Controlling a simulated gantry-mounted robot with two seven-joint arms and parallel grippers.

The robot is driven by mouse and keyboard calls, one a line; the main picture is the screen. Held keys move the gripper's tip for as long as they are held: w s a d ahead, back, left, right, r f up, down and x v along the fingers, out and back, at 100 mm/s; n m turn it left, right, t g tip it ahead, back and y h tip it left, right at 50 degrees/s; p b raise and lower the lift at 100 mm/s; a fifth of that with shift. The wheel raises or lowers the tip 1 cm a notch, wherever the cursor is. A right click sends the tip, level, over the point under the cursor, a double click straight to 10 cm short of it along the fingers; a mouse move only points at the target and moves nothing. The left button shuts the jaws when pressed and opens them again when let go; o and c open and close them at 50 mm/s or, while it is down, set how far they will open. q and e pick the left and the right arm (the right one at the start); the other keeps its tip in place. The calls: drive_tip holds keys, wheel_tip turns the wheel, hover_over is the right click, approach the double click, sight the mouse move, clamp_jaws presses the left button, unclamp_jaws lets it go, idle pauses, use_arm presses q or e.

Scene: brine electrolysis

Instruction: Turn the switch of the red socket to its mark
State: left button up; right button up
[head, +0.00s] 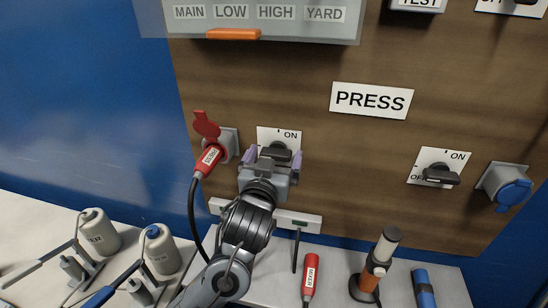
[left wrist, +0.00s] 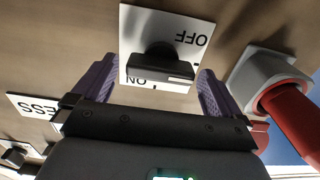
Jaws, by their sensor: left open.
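The red socket (head: 206,126) is on the wooden panel at left, its red lid raised. A red plug (head: 208,161) with a black cable sits in it; the red plug also shows at the right of the left wrist view (left wrist: 292,112). Beside the socket is a black rotary switch (head: 279,150) on a white ON/OFF plate. In the left wrist view the switch knob (left wrist: 165,64) has its bar roughly level, and the plate's lettering is upside down. My left gripper (head: 272,158) is open, its purple fingers on either side of the knob, with gaps showing. My right gripper is not in view.
A second switch (head: 440,173) and a blue-lidded socket (head: 505,186) are at the right of the panel. A PRESS sign (head: 371,100) hangs between. A grey box with an orange pointer (head: 233,34) is above. Bottles and a loose red plug (head: 310,280) stand or lie on the bench.

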use_arm(q)
drive_tip(key=c, duration=1)
